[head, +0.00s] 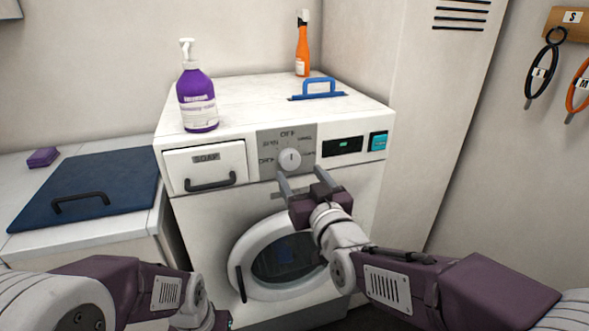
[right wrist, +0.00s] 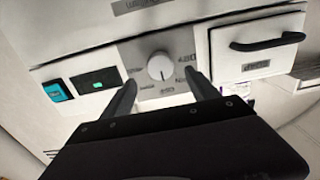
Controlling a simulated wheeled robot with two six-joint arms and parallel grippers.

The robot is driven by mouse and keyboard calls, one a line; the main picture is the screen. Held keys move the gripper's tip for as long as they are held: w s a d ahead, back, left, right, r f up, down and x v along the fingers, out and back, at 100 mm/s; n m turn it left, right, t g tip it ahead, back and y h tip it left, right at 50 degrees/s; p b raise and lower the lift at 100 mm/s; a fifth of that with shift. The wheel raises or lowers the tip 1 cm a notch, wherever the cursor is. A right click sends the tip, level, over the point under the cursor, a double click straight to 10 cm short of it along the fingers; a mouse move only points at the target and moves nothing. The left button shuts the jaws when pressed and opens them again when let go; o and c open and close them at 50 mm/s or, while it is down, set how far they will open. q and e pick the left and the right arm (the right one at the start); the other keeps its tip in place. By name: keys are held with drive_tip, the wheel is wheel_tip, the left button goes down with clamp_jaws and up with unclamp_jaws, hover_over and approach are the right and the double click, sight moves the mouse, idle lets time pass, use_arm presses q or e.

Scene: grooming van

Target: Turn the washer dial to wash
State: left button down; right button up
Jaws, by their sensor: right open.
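The washer (head: 205,240) is a white front loader with a grey dial panel (head: 268,142) on its upper front. The round white dial (head: 290,159) has small labels around it, with OFF at the top; its mark appears to point up toward OFF. The dial also shows in the right wrist view (right wrist: 160,66), which looks upside down. My right gripper (head: 302,176) is open and empty just in front of and below the dial. In the wrist view its fingers (right wrist: 160,82) lie on either side of the dial, apart from it. My left arm is at the lower left; its fingers are out of view.
A soap drawer (head: 207,158) is left of the dial, with a display (head: 342,145) and teal button (head: 378,141) to the right. The round door (head: 240,262) is below.

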sight(291, 163)
drive_tip(key=x, duration=0.6)
drive_tip(key=c, duration=1.4)
drive_tip(key=shift+o, duration=0.2)
drive_tip(key=shift+f, duration=0.1)
